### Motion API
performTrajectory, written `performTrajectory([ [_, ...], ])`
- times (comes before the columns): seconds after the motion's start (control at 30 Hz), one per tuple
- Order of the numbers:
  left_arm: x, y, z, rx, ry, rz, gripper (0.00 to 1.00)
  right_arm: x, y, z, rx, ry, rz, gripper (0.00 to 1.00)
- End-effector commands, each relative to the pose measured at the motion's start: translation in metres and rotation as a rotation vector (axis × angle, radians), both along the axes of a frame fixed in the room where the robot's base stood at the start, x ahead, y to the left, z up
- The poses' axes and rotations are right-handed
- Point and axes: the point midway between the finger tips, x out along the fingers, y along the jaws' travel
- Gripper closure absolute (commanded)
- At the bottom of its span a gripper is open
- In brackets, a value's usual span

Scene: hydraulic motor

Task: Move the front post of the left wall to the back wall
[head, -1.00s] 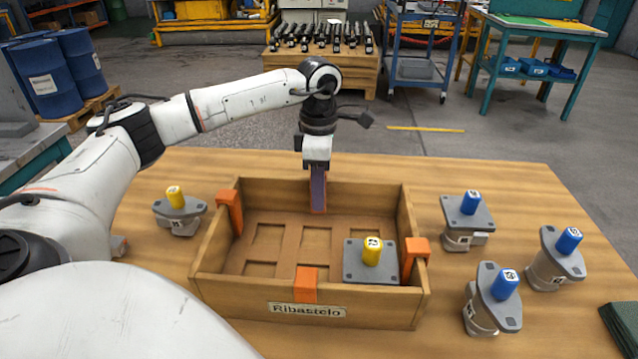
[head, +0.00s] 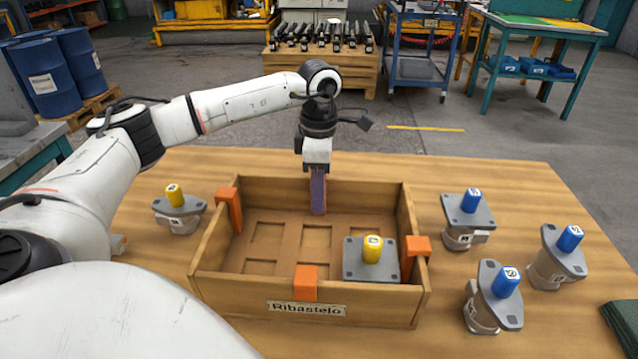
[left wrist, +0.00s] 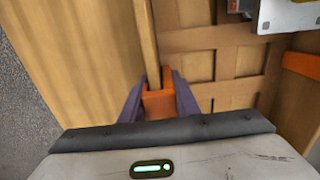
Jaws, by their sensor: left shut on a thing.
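The wooden crate (head: 330,312) stands on the table, with an orange post (head: 229,209) on its left wall towards the back. My left gripper (head: 318,208) is at the middle of the back wall (head: 368,192), pointing down. In the left wrist view its purple fingers are shut on an orange post (left wrist: 159,98), which sits at the wall's top edge. Whether that post is fully seated is hidden. Other orange posts are on the front wall (head: 306,283) and right wall (head: 416,248). My right gripper is not in view.
A motor with a yellow cap (head: 372,250) lies in the crate's front right. Another yellow-capped motor (head: 180,207) stands left of the crate. Blue-capped motors (head: 468,215) stand on the right. The table behind the crate is clear.

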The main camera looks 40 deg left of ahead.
Motion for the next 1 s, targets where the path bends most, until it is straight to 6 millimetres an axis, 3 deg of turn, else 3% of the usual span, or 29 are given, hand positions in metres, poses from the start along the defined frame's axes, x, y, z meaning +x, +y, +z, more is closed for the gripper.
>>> performTrajectory([
  [0.07, 0.000, 0.000, -0.002, 0.000, 0.000, 0.000, 1.00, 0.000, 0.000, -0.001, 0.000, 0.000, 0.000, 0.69],
  [0.1, 0.000, 0.000, -0.002, 0.000, 0.000, 0.000, 0.70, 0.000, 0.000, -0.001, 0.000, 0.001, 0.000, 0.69],
  [0.23, 0.000, 0.000, -0.001, 0.000, 0.000, 0.000, 0.50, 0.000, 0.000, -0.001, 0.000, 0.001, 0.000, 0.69],
  [0.57, 0.000, 0.000, 0.001, -0.001, -0.001, 0.000, 0.50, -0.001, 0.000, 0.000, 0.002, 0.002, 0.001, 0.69],
  [0.67, 0.001, 0.000, 0.012, -0.001, -0.002, 0.000, 0.50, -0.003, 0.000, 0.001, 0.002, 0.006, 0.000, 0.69],
  [1.0, 0.001, 0.000, 0.078, -0.001, -0.003, -0.001, 0.50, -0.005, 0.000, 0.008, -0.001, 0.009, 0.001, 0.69],
])
